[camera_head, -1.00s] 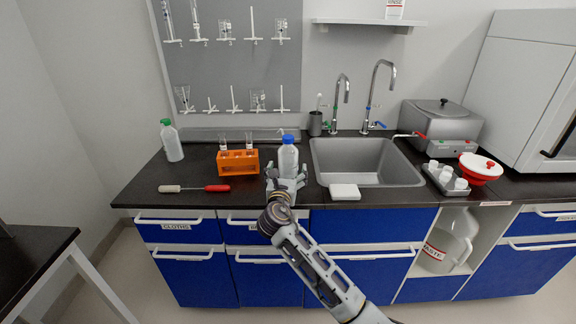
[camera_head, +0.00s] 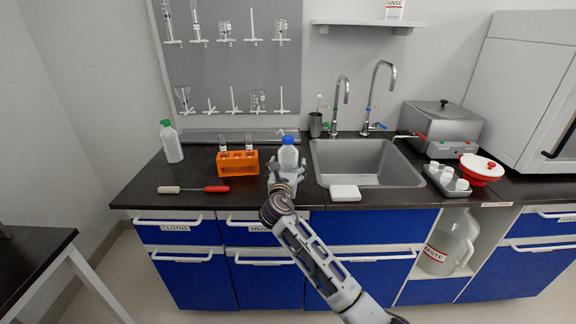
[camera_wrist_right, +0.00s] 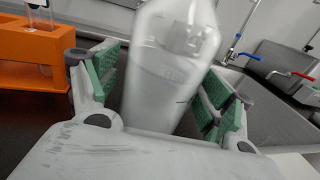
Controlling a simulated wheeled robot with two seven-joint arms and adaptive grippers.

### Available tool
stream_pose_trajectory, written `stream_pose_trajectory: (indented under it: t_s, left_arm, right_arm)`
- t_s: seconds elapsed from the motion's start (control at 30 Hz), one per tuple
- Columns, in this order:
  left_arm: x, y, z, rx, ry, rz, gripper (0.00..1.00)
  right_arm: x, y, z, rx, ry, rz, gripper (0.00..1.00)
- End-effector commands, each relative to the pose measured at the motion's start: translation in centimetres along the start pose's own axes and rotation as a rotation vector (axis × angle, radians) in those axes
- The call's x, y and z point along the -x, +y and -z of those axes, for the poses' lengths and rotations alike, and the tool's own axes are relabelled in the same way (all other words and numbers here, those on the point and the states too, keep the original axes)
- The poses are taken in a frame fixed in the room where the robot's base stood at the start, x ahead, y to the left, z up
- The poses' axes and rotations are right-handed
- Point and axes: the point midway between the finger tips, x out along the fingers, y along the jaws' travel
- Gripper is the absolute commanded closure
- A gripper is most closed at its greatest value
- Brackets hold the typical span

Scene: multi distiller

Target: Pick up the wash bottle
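A clear, whitish bottle with a blue cap (camera_head: 289,157) stands upright on the black counter, left of the sink. It fills the middle of the right wrist view (camera_wrist_right: 170,75), where its cap is out of frame. My right gripper (camera_head: 286,173) is at its front, low on the body. In the wrist view the green-padded fingers (camera_wrist_right: 158,88) are apart, one on each side of the bottle, with a gap visible on the left. A second whitish bottle with a green cap (camera_head: 171,143) stands at the counter's left end. My left gripper is not in view.
An orange rack (camera_head: 237,164) with tubes stands close left of the blue-capped bottle. A red-and-white tool (camera_head: 194,189) lies at the front left. A white block (camera_head: 345,192) and the sink (camera_head: 366,164) are to the right. A pegboard with glassware hangs behind.

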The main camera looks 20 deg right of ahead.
Motion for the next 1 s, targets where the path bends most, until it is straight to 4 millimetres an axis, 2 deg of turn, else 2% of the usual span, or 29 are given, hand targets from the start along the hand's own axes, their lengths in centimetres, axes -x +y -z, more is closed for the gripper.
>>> stream_pose_trajectory:
  t_s: [0.03,0.2,0.43,0.73,1.0]
  left_arm:
    - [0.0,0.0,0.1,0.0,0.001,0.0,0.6]
    - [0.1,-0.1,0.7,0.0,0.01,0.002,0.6]
    - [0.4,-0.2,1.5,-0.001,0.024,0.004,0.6]
    - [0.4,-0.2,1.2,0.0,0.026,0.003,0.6]
    - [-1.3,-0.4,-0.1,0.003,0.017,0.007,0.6]
  right_arm:
    - [0.0,0.0,0.0,0.0,0.0,0.0,0.31]
    - [0.0,0.0,0.0,0.0,0.0,0.0,0.52]
    - [0.0,0.0,-0.1,-0.001,-0.002,0.0,0.52]
    - [0.0,0.0,-0.6,-0.001,-0.003,0.0,0.52]
    - [0.0,0.0,-2.3,-0.001,-0.003,0.0,0.52]
